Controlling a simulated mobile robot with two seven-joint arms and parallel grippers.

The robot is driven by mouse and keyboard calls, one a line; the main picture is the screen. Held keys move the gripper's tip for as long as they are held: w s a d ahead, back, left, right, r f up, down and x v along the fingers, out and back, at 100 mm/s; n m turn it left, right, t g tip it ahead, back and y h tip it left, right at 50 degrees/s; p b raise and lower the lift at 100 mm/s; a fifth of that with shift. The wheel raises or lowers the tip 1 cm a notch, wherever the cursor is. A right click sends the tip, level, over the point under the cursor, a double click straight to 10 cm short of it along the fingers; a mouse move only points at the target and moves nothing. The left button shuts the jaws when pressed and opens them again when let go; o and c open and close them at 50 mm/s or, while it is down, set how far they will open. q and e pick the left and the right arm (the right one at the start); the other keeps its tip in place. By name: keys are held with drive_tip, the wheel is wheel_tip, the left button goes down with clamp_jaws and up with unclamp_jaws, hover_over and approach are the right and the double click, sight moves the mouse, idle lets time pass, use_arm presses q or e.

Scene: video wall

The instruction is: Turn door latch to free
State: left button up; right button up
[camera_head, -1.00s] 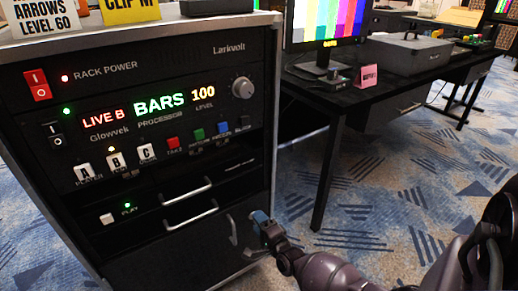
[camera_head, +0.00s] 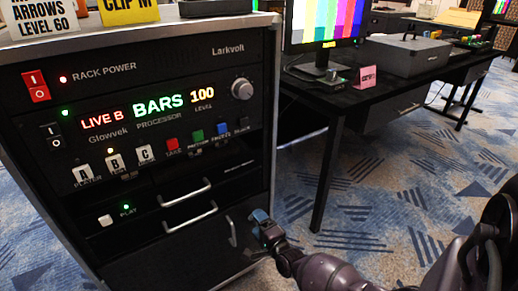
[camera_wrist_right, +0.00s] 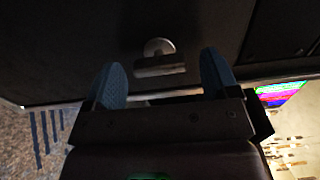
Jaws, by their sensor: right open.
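The rack's black lower door (camera_head: 165,250) is closed at the bottom of the cabinet. A slim silver piece (camera_head: 232,231), apparently the door latch, stands nearly upright near the door's right edge. In the wrist view the latch shows as a round metal boss with a flat bar (camera_wrist_right: 160,65) lying across the picture. My right gripper (camera_head: 262,218) is just right of the latch in the head view. In the wrist view my right gripper's blue fingers (camera_wrist_right: 163,80) are spread apart, with the latch ahead in the gap; contact cannot be told. My left gripper is not in view.
Two silver drawer handles (camera_head: 188,215) sit above the door. Rack buttons, switches and a lit display (camera_head: 158,105) are higher up. A black table (camera_head: 360,98) with a monitor and grey case stands to the right. Carpet (camera_head: 380,200) is open between rack and table.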

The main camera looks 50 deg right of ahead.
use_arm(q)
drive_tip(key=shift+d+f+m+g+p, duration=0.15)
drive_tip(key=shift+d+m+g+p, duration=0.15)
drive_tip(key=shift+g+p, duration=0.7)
use_arm(e)
drive_tip(key=v, duration=1)
drive_tip(key=shift+s+p, duration=0.3)
drive_tip(key=shift+s, duration=0.05)
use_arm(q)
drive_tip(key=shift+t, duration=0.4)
use_arm(e)
drive_tip(key=shift+a, duration=0.15)
